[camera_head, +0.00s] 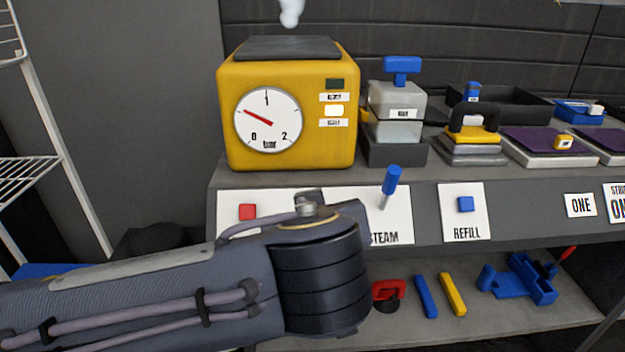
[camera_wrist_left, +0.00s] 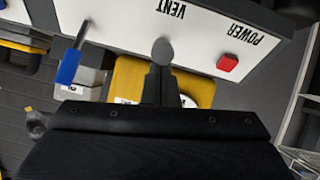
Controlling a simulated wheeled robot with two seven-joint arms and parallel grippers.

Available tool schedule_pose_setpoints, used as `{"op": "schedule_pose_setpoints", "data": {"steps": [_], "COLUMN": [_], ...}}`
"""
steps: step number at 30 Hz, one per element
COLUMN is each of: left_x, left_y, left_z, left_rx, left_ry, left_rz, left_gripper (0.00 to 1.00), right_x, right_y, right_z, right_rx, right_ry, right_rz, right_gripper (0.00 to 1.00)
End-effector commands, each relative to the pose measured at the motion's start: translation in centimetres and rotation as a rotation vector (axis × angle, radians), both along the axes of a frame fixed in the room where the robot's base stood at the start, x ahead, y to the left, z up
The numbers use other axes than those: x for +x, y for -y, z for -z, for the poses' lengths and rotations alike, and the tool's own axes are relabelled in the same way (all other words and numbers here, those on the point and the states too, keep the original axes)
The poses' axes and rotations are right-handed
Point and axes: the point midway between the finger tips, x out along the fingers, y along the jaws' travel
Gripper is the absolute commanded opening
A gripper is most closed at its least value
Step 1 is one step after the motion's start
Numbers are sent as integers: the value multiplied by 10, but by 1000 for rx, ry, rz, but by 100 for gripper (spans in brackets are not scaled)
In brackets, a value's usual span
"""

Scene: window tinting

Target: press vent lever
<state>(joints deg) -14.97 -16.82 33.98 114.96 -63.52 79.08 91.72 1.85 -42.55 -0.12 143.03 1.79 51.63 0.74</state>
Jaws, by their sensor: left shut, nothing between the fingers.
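The vent lever appears as a grey round knob (camera_wrist_left: 163,50) below the upside-down VENT label in the left wrist view. My left gripper (camera_wrist_left: 161,76) is shut and empty, its fingertips right at the knob; whether they touch it I cannot tell. In the head view my left forearm and wrist cover the vent part of the white panel (camera_head: 399,222), and the fingers are hidden. The yellow boiler (camera_head: 289,158) stands above the panel; its red gauge needle (camera_head: 258,117) points between 0 and 1. My right gripper is not in view.
A red power button (camera_wrist_left: 228,62) is beside the vent label. A blue-handled steam lever (camera_head: 391,180) and blue refill button (camera_head: 466,204) are to the right. A tank (camera_head: 398,100), irons and trays stand on the shelf. Clamps and coloured bars lie on the lower shelf (camera_head: 555,320).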

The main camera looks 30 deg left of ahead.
Motion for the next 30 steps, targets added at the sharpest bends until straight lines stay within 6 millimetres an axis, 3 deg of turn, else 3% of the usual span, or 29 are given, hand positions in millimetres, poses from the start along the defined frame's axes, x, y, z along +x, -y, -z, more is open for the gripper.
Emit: {"op": "schedule_pose_setpoints", "data": {"steps": [4,20,25,30], "left_x": [-1,-1,3,6], "left_y": [0,0,-5,-13], "left_z": [4,2,-14,-45], "left_rx": [13,17,14,16], "left_ry": [22,28,29,32], "left_rz": [-1,-1,-2,4], "left_gripper": [0,0,0,0], "right_x": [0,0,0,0], "right_y": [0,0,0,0], "right_z": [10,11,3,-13], "right_rx": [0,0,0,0], "right_ry": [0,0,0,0], "right_rz": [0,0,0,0], "right_gripper": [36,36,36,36]}}
